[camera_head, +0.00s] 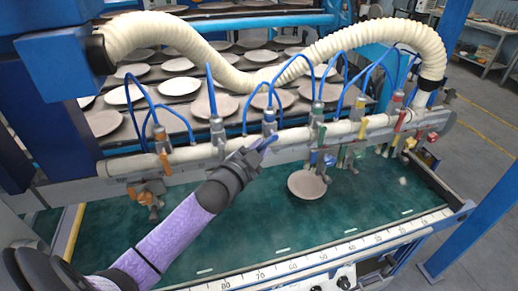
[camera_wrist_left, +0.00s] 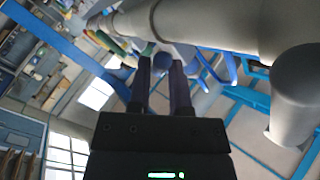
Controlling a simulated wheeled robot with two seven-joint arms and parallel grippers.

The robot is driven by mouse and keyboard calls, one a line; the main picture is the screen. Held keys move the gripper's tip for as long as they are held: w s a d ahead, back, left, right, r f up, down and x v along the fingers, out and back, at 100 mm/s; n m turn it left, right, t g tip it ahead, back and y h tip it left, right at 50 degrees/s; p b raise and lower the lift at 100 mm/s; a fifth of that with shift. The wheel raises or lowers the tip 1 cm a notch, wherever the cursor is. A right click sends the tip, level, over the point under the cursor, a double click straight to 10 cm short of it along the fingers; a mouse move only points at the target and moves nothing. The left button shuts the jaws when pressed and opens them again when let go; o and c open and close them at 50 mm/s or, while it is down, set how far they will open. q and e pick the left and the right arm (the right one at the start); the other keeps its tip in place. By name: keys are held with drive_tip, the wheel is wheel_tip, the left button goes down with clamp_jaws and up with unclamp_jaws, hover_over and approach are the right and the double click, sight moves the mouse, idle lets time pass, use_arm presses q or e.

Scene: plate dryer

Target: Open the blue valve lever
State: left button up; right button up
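I cannot tell whether the fingers touch the lever. In the left wrist view the two dark fingers (camera_wrist_left: 160,75) stand apart with a gap between them, and nothing is clearly held. Their tips point at the pipe and valve fittings. My right gripper is not in view.
An orange lever (camera_head: 165,162), a green lever (camera_head: 321,133) and a red lever (camera_head: 401,119) sit along the same white pipe (camera_head: 340,129). Thin blue hoses arch above it. A brown plate (camera_head: 307,184) lies on the green bed (camera_head: 240,235). A ribbed cream hose (camera_head: 290,70) hangs above.

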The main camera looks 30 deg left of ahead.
use_arm(q)
clamp_jaws()
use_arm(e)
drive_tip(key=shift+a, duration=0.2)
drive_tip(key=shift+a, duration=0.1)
use_arm(q)
drive_tip(key=f+n+t+y+b, duration=0.1)
drive_tip(key=n+t+y+b, duration=0.1)
drive_tip(key=n+b, duration=0.2)
drive_tip(key=w+d+n+t+y+b, duration=0.1)
drive_tip(key=n+t+y+b, duration=0.1)
drive_tip(key=b, duration=0.4)
drive_tip(key=w+d+f+n+t+y+b, duration=0.1)
drive_tip(key=n+t+y+b, duration=0.1)
drive_tip(key=n+b, duration=0.3)
drive_tip(key=shift+w+f+n+y, duration=0.25)
drive_tip(key=shift+f+n+y, duration=0.05)
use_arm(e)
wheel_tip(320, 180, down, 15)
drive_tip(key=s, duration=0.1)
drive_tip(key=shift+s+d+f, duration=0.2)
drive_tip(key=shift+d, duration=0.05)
use_arm(q)
drive_tip(key=shift+r+t, duration=0.1)
drive_tip(key=shift+t, duration=0.2)
